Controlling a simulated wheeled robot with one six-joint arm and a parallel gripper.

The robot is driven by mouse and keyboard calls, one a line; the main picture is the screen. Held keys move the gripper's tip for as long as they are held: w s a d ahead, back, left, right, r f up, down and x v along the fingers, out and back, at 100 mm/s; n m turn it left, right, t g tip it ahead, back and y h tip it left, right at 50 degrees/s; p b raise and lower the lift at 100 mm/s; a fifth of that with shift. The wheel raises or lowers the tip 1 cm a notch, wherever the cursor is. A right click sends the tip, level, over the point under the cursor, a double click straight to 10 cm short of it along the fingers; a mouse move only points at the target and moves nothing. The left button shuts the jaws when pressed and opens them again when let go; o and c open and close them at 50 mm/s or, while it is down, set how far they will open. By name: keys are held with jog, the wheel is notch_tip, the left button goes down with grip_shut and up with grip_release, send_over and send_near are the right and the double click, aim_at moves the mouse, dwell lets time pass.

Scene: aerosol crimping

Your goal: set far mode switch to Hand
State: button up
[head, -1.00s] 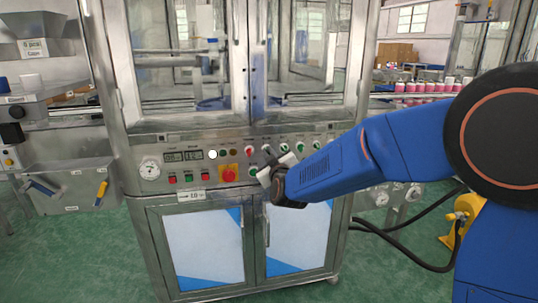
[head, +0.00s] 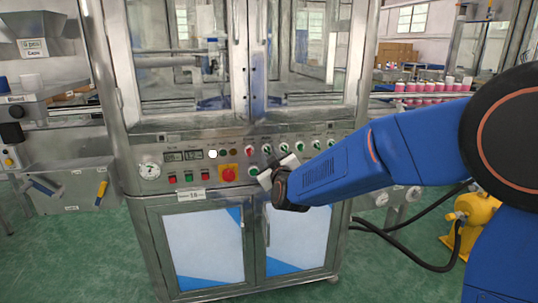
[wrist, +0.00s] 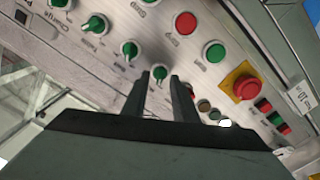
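A row of green rotary switches with pale pointers runs along the steel control panel in the head view (head: 300,146) and shows closer in the wrist view (wrist: 95,23). Which one is the far mode switch I cannot tell, as the labels are unreadable. My gripper (head: 272,172) is in front of the panel, just below this row. In the wrist view my gripper (wrist: 159,78) is open, with one green switch (wrist: 160,73) showing between its fingertips. Whether the fingers touch it I cannot tell. My gripper hides part of the lower panel in the head view.
A red emergency button on a yellow plate (wrist: 244,86) sits to the right in the wrist view. A red button (wrist: 186,22) and a green button (wrist: 213,52) are nearer. A gauge (head: 150,171) is at the panel's left; cabinet doors (head: 203,247) are below.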

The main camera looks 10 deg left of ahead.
jog(key=v, duration=1.5)
jog(key=shift+s, duration=0.35)
jog(key=shift+d, duration=0.15)
jog(key=s+d+f+m+g+h, duration=0.1)
jog(key=s+d+f+m+g, duration=0.15)
jog(key=s+d, duration=0.45)
jog(key=s+d+f+m+g+h, duration=0.1)
jog(key=s+d+f+m+g, duration=0.2)
jog(key=d, duration=0.8)
jog(key=s+d+f+m+g+h, duration=0.1)
jog(key=s+d+f+m+g, duration=0.1)
jog(key=s+d, duration=0.5)
jog(key=s+d+f+m+g+h, duration=0.2)
jog(key=s+d+g, duration=0.3)
jog(key=s, duration=0.8)
jog(key=shift+d+f+h, duration=0.3)
jog(key=shift+d+f, duration=0.45)
jog(key=shift+d, duration=0.3)
